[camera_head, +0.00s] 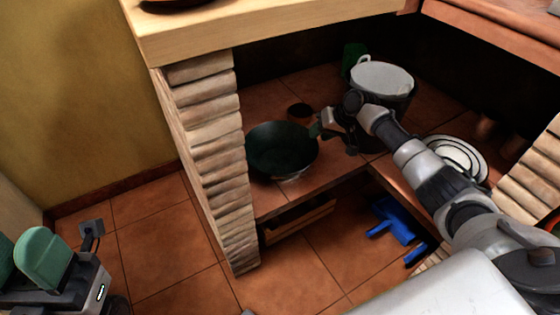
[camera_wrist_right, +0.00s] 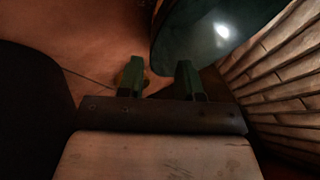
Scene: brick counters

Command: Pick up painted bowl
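The painted bowl (camera_head: 275,148), dark green and glossy, sits upright on the tiled shelf beside the brick pillar. My right gripper (camera_head: 318,131) is at the bowl's right rim. In the right wrist view, the bowl (camera_wrist_right: 215,35) is just beyond the green fingertips of the right gripper (camera_wrist_right: 160,78). The fingers are apart, with the near edge of the bowl lying between their lines; I cannot tell whether they touch it. My left gripper (camera_head: 22,257) is low at the left edge, far from the bowl, with its green pads apart and nothing between them.
A small brown pot (camera_head: 299,112) stands behind the bowl. A grey-white bucket (camera_head: 382,78), a green item (camera_head: 352,55) and stacked white plates (camera_head: 456,158) are farther right. The brick pillar (camera_head: 205,150) borders the bowl's left. A blue object (camera_head: 396,220) lies below the shelf.

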